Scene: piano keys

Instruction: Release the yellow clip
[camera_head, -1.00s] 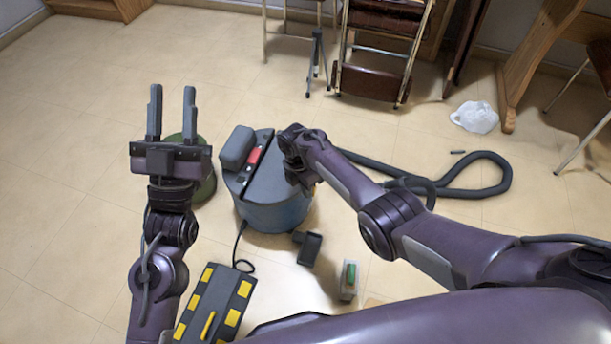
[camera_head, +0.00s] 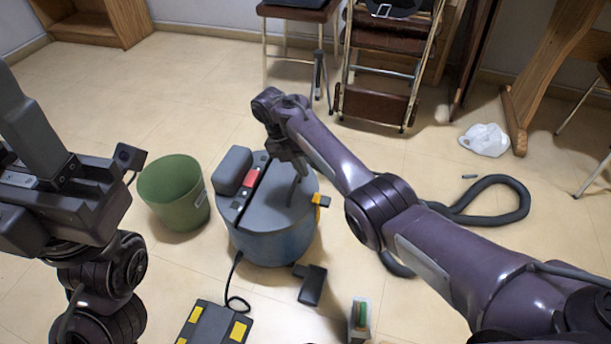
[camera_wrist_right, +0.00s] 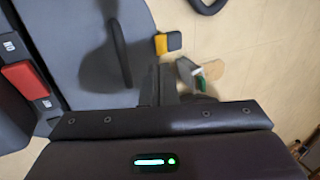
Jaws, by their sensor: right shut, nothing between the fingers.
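The yellow clip (camera_head: 322,200) is on the right rim of the grey-lidded blue canister vacuum (camera_head: 270,236). It also shows in the right wrist view (camera_wrist_right: 161,44), beside a dark grey piece. My right gripper (camera_head: 299,166) is over the right part of the lid, up and to the left of the clip. In the right wrist view its fingers (camera_wrist_right: 170,72) are shut and empty, and the clip shows beyond their tips, apart from them. My left gripper (camera_head: 38,125) is at the left edge, large and cut off; only one finger shows clearly.
A green bin (camera_head: 175,192) stands left of the vacuum. A black nozzle (camera_head: 312,285), a yellow-marked dark case (camera_head: 214,326) and a small box with a green item (camera_head: 361,318) lie in front. The hose (camera_head: 495,200) lies at right.

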